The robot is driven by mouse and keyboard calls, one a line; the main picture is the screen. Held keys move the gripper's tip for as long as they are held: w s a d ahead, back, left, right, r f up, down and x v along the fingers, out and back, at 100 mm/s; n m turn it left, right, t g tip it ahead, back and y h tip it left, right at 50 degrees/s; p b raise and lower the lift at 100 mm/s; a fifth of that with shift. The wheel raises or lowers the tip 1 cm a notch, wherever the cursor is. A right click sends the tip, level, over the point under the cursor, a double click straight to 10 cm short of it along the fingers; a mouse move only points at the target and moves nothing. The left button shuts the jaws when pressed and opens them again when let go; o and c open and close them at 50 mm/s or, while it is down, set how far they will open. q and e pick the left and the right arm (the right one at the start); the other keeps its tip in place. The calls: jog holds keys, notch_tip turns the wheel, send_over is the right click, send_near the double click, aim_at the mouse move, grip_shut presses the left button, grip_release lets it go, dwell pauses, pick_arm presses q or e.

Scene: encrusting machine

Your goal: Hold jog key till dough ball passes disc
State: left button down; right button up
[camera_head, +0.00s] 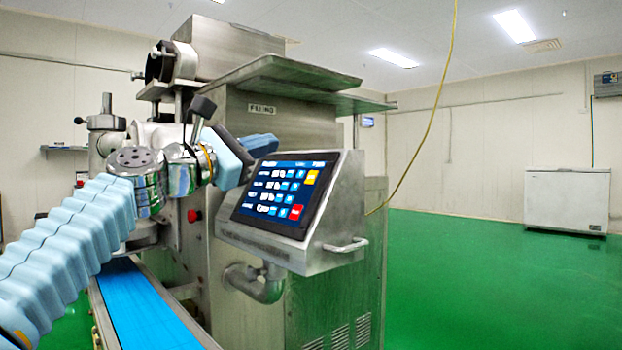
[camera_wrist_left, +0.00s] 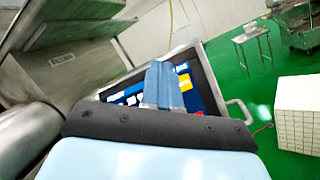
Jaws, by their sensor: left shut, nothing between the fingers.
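The encrusting machine's control panel (camera_head: 281,196) has a lit touch screen with rows of blue and white keys, a yellow key (camera_head: 312,177) and a red key (camera_head: 297,212). I cannot tell which one is the jog key. My left gripper (camera_head: 262,144) is shut and empty, at the upper left edge of the screen in the head view. In the left wrist view the shut fingers (camera_wrist_left: 166,75) lie across the screen and hide part of it; contact cannot be told. The yellow key also shows there (camera_wrist_left: 185,82). I see no dough ball and no disc. My right gripper is out of view.
A blue conveyor belt (camera_head: 140,305) runs below my left arm. A metal handle (camera_head: 346,245) sticks out at the panel's lower right. A red knob (camera_head: 194,215) is on the machine's side. A yellow cable (camera_head: 428,140) hangs on the right. The green floor there is clear up to a white chest (camera_head: 566,198).

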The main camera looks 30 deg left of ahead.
aim_at(312, 177)
pick_arm(q)
jog(key=shift+w+d+f+b, duration=0.4)
jog(key=shift+w+f, duration=0.3)
jog(key=shift+w, duration=0.4)
jog(key=shift+w+d+f+b, duration=0.25)
jog(key=shift+w+d+f, duration=0.35)
jog(key=shift+w, duration=0.5)
jog(key=shift+w+d+f+b, duration=0.35)
jog(key=shift+w+f, duration=0.45)
jog(key=shift+w, duration=0.3)
jog(key=shift+w+d+f, duration=0.15)
jog(key=shift+w+f, duration=0.05)
jog(key=shift+w, duration=0.1)
jog(key=shift+w+d+f, duration=0.1)
jog(key=shift+w+f, duration=0.1)
jog(key=shift+w, duration=0.05)
dwell(2.1)
dwell(1.8)
jog(key=shift+s+a+r, duration=0.2)
jog(key=shift+s+r, duration=0.2)
jog(key=shift+s, duration=0.2)
